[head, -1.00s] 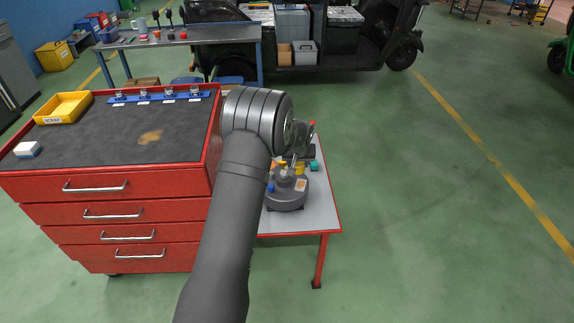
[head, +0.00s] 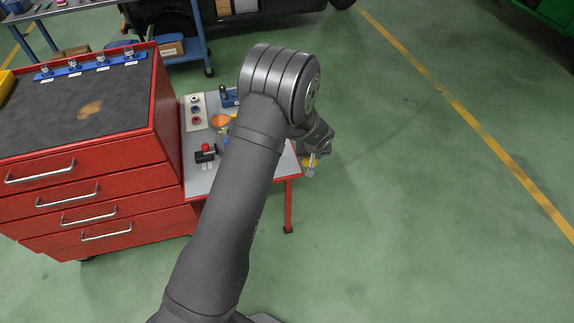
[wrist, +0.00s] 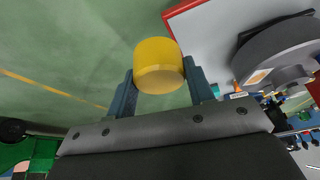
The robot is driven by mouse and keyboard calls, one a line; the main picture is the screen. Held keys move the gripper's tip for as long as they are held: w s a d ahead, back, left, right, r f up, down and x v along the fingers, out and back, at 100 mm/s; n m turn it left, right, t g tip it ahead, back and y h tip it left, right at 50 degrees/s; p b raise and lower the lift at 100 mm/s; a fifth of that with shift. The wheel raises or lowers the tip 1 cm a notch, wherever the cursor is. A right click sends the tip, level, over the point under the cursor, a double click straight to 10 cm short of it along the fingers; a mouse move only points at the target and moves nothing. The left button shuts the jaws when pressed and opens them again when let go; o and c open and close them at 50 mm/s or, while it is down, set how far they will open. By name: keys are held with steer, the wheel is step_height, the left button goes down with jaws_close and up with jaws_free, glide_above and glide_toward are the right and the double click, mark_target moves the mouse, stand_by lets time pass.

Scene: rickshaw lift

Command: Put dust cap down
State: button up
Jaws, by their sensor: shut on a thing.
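The yellow dust cap (wrist: 159,65) is a short cylinder held between the two fingers of my gripper (wrist: 160,88) in the wrist view. My arm hides much of the table in the head view.
A large grey round part (wrist: 275,55) stands on the table in the wrist view. A black part with a red knob (head: 205,152), an orange round item (head: 220,121) and a pale tray with rings (head: 195,112) are left of my arm. A red drawer cabinet (head: 100,165) adjoins the table.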

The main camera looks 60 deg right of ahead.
steer(key=shift+s+f, duration=0.1)
steer(key=shift+f, duration=0.25)
steer(key=w+f, duration=0.2)
steer(key=w, duration=0.1)
steer(key=w+d+f, duration=0.1)
steer(key=w+f, duration=0.1)
steer(key=w, duration=0.2)
steer(key=w+d+f, duration=0.1)
steer(key=w+f, duration=0.1)
steer(key=w, duration=0.1)
steer(key=shift+w+d+f, duration=0.2)
steer(key=shift+w+f, duration=0.15)
steer(key=shift+f, duration=2)
steer(key=shift+f, duration=0.1)
steer(key=o, duration=1)
steer(key=shift+c, duration=0.2)
steer(key=v, duration=1.2)
steer(key=shift+w, duration=0.1)
